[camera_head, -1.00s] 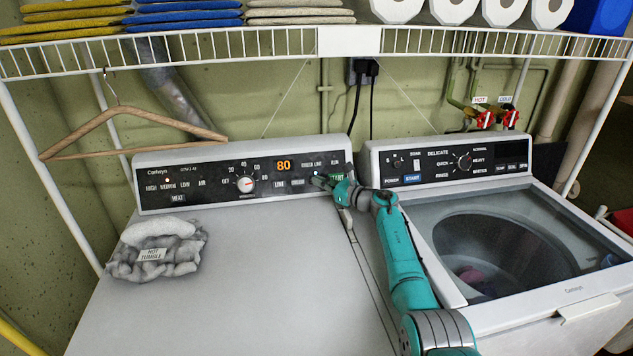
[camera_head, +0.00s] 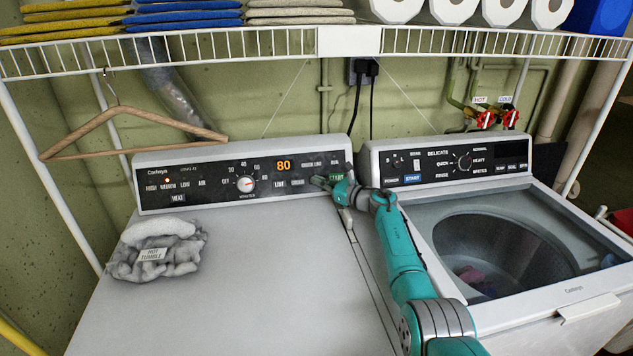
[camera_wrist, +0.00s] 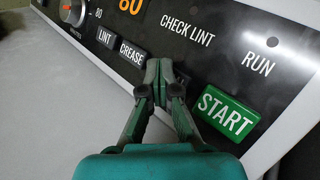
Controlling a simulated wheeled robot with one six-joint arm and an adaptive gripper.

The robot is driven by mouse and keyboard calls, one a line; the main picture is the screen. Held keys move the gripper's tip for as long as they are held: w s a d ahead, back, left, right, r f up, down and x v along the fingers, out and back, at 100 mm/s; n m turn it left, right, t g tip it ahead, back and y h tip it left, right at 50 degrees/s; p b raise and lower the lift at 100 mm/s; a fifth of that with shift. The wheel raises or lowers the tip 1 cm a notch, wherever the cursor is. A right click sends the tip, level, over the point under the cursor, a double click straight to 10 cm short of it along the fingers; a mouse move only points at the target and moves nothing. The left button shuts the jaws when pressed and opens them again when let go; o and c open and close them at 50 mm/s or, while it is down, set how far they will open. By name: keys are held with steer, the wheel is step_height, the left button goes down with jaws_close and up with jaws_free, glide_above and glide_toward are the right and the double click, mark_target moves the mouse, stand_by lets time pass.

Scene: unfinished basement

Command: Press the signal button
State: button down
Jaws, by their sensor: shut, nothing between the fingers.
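The dryer's black control panel (camera_head: 215,180) carries a row of buttons. No button reading "signal" can be made out. In the wrist view the lint button (camera_wrist: 105,38) and crease button (camera_wrist: 132,51) are left of my fingertips, and the green start button (camera_wrist: 226,114) is to their right. My gripper (camera_wrist: 161,86) is shut and empty, its tips at the panel between crease and start. The panel spot behind the tips is hidden, and I cannot tell whether they touch it. In the head view my gripper (camera_head: 318,181) is at the panel's right part.
A washer (camera_head: 480,220) with a glass lid stands to the right. A wooden hanger (camera_head: 75,140) hangs at the left from a wire shelf (camera_head: 250,42). A grey fluffy bundle (camera_head: 150,262) labelled "hot tumble" lies on the dryer top (camera_head: 230,290), which is otherwise mostly clear.

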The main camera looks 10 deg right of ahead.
steer(key=shift+s, duration=0.1)
steer(key=shift+s+r, duration=0.35)
steer(key=shift+s, duration=0.35)
steer(key=shift+s, duration=0.1)
